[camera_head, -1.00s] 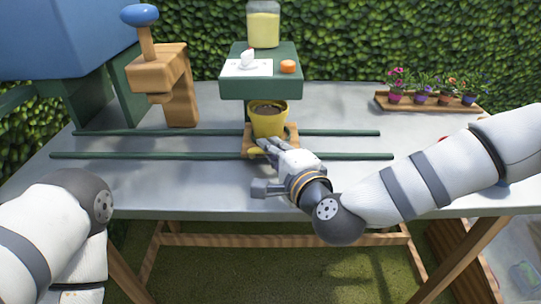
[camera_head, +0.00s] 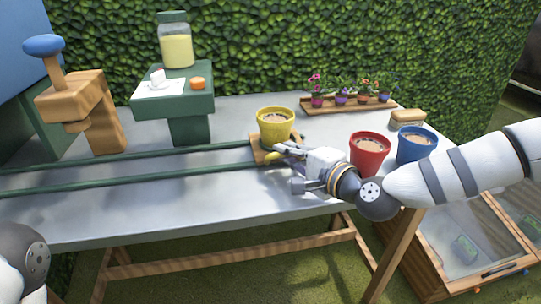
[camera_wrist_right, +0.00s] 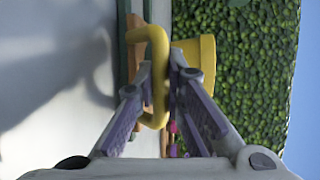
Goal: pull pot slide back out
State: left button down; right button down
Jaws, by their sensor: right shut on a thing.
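The pot slide is a small wooden carriage (camera_head: 262,150) at the right end of two green rails (camera_head: 150,179). A yellow pot (camera_head: 275,130) filled with brown soil stands upright on it. A yellow loop handle (camera_wrist_right: 152,45) sticks out from the carriage. My right gripper (camera_head: 280,154) is shut on this handle, with a finger on each side of it in the right wrist view. The yellow pot also shows behind the fingers there (camera_wrist_right: 198,52). My left gripper is out of view; only part of the left arm shows at the lower left.
A green stand (camera_head: 172,103) with a jar (camera_head: 175,45) is left of the pot. A wooden press (camera_head: 95,110) stands further left. Red (camera_head: 369,152) and blue (camera_head: 416,145) pots stand near my right forearm. A flower tray (camera_head: 345,104) is behind.

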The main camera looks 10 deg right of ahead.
jog(key=shift+d, duration=0.4)
jog(key=shift+d, duration=0.1)
jog(key=c, duration=1.7)
grip_release()
jog(key=shift+d, duration=0.15)
jog(key=shift+o, duration=0.2)
jog(key=v, duration=1.2)
